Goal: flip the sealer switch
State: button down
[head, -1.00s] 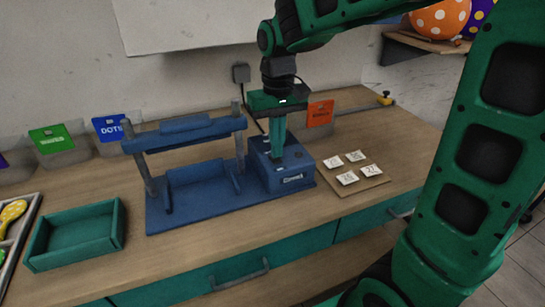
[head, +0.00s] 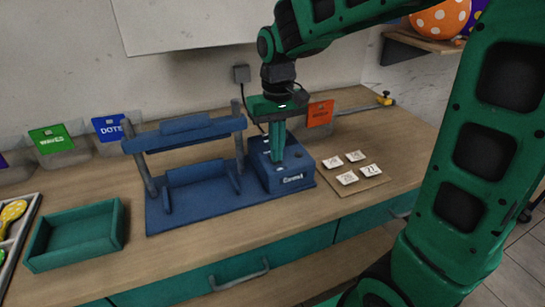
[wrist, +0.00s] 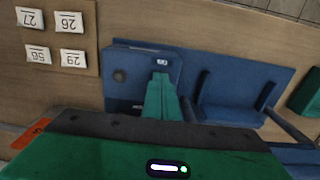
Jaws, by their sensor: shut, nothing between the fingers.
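The blue sealer (head: 215,200) stands on the wooden table, with a raised bar frame on its left and a box-shaped housing (head: 296,170) on its right. In the wrist view, the housing (wrist: 140,62) has a round dark knob and a small light-marked part that looks like the switch (wrist: 161,62) on top. My green gripper (head: 277,160) points down over the housing, fingers closed and empty. In the wrist view, its fingertips (wrist: 160,80) are close to the switch. Whether they touch it cannot be told. The head view hides the switch behind the fingers.
A board (head: 345,184) with several numbered white cards lies right of the sealer. A green tray (head: 75,238) stands at the left. Bins with green, blue and orange labels line the wall. The sealer's bar frame (head: 150,165) rises beside my gripper.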

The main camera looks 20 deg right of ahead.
notch_tip(320, 180, up, 7)
dwell(1.1)
dwell(0.3)
jog(key=s+d+f+m, duration=0.3)
jog(key=s+d, duration=0.5)
jog(key=s, duration=0.3)
jog(key=s+d+f+m, duration=0.3)
jog(key=s+d+f, duration=0.3)
jog(key=s+d, duration=0.3)
jog(key=s, duration=0.3)
jog(key=shift+s, duration=0.2)
jog(key=shift+d, duration=0.1)
jog(key=shift+w+f, duration=0.2)
jog(key=shift+w, duration=0.45)
